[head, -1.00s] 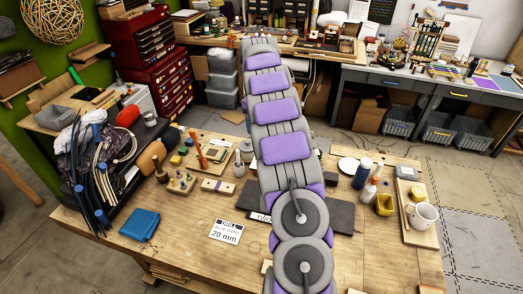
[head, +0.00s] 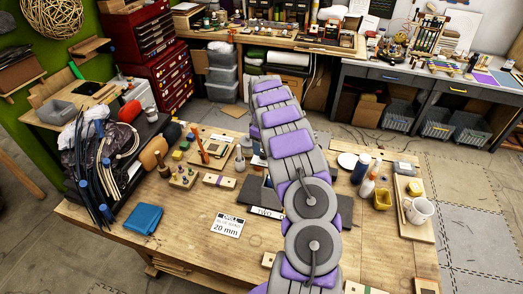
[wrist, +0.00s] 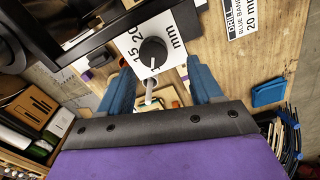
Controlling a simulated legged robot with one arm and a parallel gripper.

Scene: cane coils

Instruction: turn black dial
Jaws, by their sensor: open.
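The black dial (wrist: 153,52) shows in the wrist view on a white plate (wrist: 133,42) marked 15, 20 and mm. A white line marks the dial's face. My gripper (wrist: 158,68) is open, with one blue finger on each side below the dial. The dial appears just beyond the fingertips, in the gap between them; I cannot tell whether anything touches. A small grey post (wrist: 149,88) shows below the dial. In the head view my arm hides the dial and my gripper. A card (head: 227,226) reads drill, blue band, 20 mm.
A black frame (wrist: 75,35) stands close at the upper left in the wrist view. The front left bench top is mostly clear.

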